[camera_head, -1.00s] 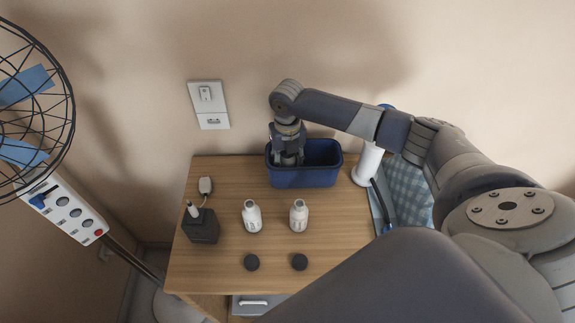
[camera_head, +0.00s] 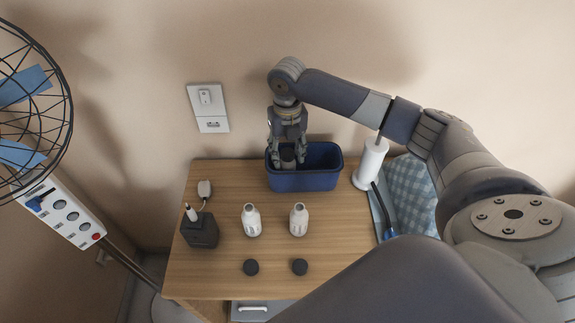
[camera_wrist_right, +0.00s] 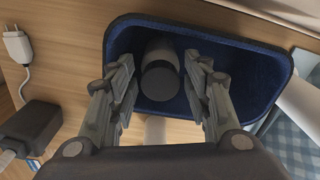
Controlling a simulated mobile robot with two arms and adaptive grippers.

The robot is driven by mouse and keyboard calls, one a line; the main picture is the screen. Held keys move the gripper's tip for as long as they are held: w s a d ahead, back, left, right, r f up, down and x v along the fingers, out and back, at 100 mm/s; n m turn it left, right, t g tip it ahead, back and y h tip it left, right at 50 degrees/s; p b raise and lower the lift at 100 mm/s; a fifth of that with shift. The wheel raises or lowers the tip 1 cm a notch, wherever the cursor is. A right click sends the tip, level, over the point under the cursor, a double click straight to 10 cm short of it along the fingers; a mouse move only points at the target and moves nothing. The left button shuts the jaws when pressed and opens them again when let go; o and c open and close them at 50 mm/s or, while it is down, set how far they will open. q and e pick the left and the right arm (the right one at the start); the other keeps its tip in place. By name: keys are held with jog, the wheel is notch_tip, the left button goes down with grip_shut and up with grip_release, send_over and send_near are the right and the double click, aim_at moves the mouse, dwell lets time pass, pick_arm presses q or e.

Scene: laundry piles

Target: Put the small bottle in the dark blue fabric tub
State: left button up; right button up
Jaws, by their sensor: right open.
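The dark blue fabric tub (camera_head: 305,181) stands at the back of the wooden table; it also shows in the right wrist view (camera_wrist_right: 250,62). The small bottle (camera_wrist_right: 160,80), grey with a dark round end, is inside the tub at its left part. It shows only in part in the head view (camera_head: 288,158). My right gripper (camera_head: 287,162) points down over the left part of the tub. In the wrist view its fingers (camera_wrist_right: 160,68) are apart, one on each side of the bottle, with gaps visible. My left gripper is not in view.
A black charger block (camera_head: 200,230) is at left. A white cylinder (camera_head: 371,165) and a blue checked cloth (camera_head: 412,188) are right of the tub.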

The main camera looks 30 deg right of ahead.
notch_tip(320, 180, up, 6)
jog(key=shift+r+b, duration=0.1)
jog(key=shift+b, duration=0.25)
